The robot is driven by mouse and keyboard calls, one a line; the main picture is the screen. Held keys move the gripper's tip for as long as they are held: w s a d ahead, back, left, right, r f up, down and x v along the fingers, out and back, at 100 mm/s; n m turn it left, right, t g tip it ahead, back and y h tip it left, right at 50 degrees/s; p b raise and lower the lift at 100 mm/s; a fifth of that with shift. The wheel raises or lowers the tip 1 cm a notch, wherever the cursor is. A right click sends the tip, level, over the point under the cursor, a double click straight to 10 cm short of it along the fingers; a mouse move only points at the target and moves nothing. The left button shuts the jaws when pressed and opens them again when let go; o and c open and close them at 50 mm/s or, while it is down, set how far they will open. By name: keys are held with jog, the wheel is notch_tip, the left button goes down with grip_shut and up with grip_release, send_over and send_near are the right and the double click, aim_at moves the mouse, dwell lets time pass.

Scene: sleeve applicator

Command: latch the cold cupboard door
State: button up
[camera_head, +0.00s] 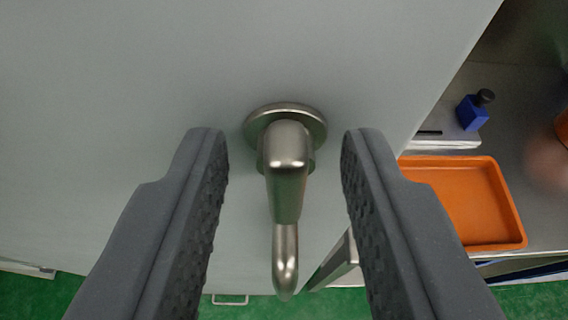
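The cold cupboard door (120,80) is a plain light grey panel that fills the left and middle of the view. Its metal lever handle (287,180) has a round base plate against the door and a lever that hangs down in the picture. My gripper (284,150) is open, with one dark grey textured finger on each side of the handle. A gap shows between the handle and each finger, so neither touches it. Whether the door sits flush in its frame cannot be seen.
To the right of the door's edge is a metal worktop (545,215) with an orange tray (513,228) and a blue bottle with a dark cap (472,113). A green floor (245,308) shows at the bottom, with a small pale bracket-like handle (230,302).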

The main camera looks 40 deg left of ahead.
grip_shut()
jog(key=shift+a, duration=0.1)
jog(key=shift+w+m+y+p, duration=0.1)
jog(key=shift+m+y+p, duration=0.2)
jog(key=m+y+p, duration=0.1)
jog(key=d+m+g+p, duration=0.1)
jog(key=m+p, duration=0.1)
jog(key=shift+w+y, duration=0.2)
jog(key=shift+y, duration=0.2)
jog(key=shift+w+d+f+m+y+p, duration=0.1)
jog(key=shift+f+m+y+p, duration=0.2)
jog(key=shift+m+y+p, duration=0.9)
jog(key=shift+w+d+f+m+y+p, duration=0.15)
jog(key=shift+f+m+y+p, duration=0.25)
jog(key=shift+m+p, duration=1.35)
jog(key=shift+s+d+f+m+y+p, duration=0.15)
jog(key=shift+m+y+p, duration=0.8)
jog(key=shift+m, duration=1)
jog(key=shift+w+f, duration=0.1)
jog(key=shift+f, duration=0.05)
